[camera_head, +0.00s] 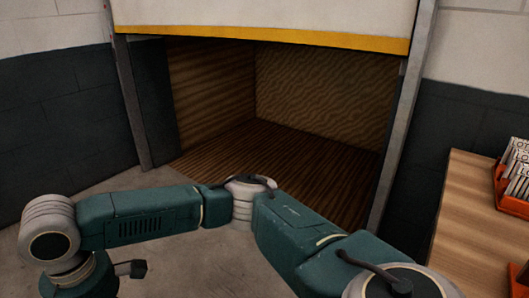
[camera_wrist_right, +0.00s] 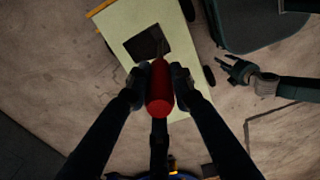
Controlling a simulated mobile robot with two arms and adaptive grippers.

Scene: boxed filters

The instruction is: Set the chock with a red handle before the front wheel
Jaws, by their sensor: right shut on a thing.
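In the right wrist view, my right gripper (camera_wrist_right: 159,80) is shut on a red handle (camera_wrist_right: 159,95), with one finger on each side. A thin stem runs from the handle's far end toward a dark square block (camera_wrist_right: 147,42), seemingly the chock's body, seen over a pale cream panel (camera_wrist_right: 125,25). Dark round wheel-like parts (camera_wrist_right: 209,75) show at the panel's right edge; I cannot tell which is the front wheel. My left gripper (camera_wrist_right: 236,70) is open and empty to the right, apart from the panel. Neither gripper shows in the head view.
The head view shows a bay with a ribbed wooden floor (camera_head: 300,165) under a yellow-edged door (camera_head: 270,38). A wooden table (camera_head: 475,215) with an orange rack (camera_head: 509,200) stands at right. Bare floor (camera_wrist_right: 60,90) lies left of the panel in the wrist view.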

